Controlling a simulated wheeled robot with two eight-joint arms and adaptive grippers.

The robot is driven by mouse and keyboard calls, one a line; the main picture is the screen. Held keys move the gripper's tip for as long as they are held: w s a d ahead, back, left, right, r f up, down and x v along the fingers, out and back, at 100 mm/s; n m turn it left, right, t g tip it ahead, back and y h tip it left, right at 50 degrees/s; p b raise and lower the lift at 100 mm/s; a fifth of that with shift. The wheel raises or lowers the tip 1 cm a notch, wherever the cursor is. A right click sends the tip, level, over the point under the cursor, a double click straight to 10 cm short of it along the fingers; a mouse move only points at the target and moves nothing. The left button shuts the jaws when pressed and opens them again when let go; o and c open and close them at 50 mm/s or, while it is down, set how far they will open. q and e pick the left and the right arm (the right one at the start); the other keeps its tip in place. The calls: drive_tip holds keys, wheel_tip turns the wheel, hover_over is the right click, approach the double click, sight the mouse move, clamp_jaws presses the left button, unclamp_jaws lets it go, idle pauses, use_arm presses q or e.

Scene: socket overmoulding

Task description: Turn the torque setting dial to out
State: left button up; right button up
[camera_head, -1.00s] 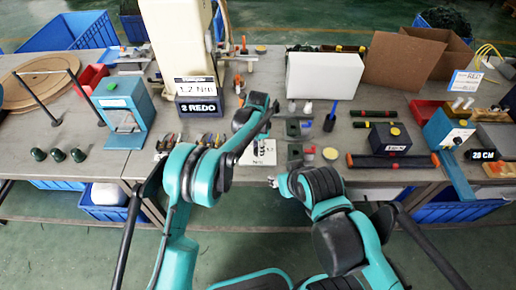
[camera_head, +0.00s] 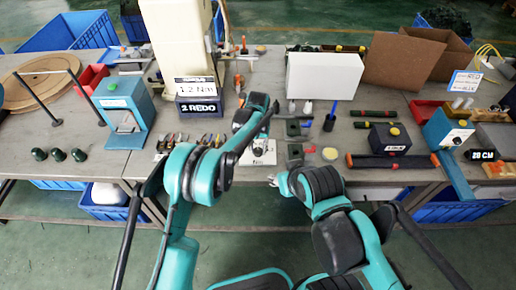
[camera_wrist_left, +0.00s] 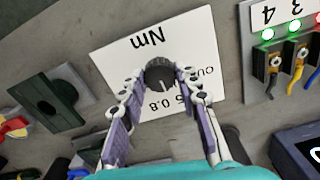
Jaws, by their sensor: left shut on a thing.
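The torque dial is a round black knob (camera_wrist_left: 160,72) on a white label plate (camera_wrist_left: 118,62) marked "Nm" in the left wrist view. A pale line on it points toward the lower edge, near the "0.8" figures. Part of "OUT" shows to the right of the knob, half hidden by a finger. My left gripper (camera_wrist_left: 163,84) is shut on the knob, one finger on each side. In the head view the plate (camera_head: 262,158) lies at the table's front edge, below my left gripper, whose fingers are hard to make out. My right gripper (camera_head: 276,182) is apart from it, low in front of the table.
A display box (camera_head: 198,107) reads "1.2 Nm" and "2 REDO". A terminal block (camera_wrist_left: 285,50) with coloured wires lies beside the plate, and a dark green block (camera_wrist_left: 52,103) on its other side. A white box (camera_head: 324,76) stands farther back.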

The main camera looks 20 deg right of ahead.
sight(258, 150)
use_arm(q)
drive_tip(key=n, duration=1.2)
drive_tip(key=shift+n, duration=0.4)
idle(0.3)
drive_tip(key=o, duration=1.2)
drive_tip(key=shift+c, duration=0.2)
wheel_tip(258, 150, up, 12)
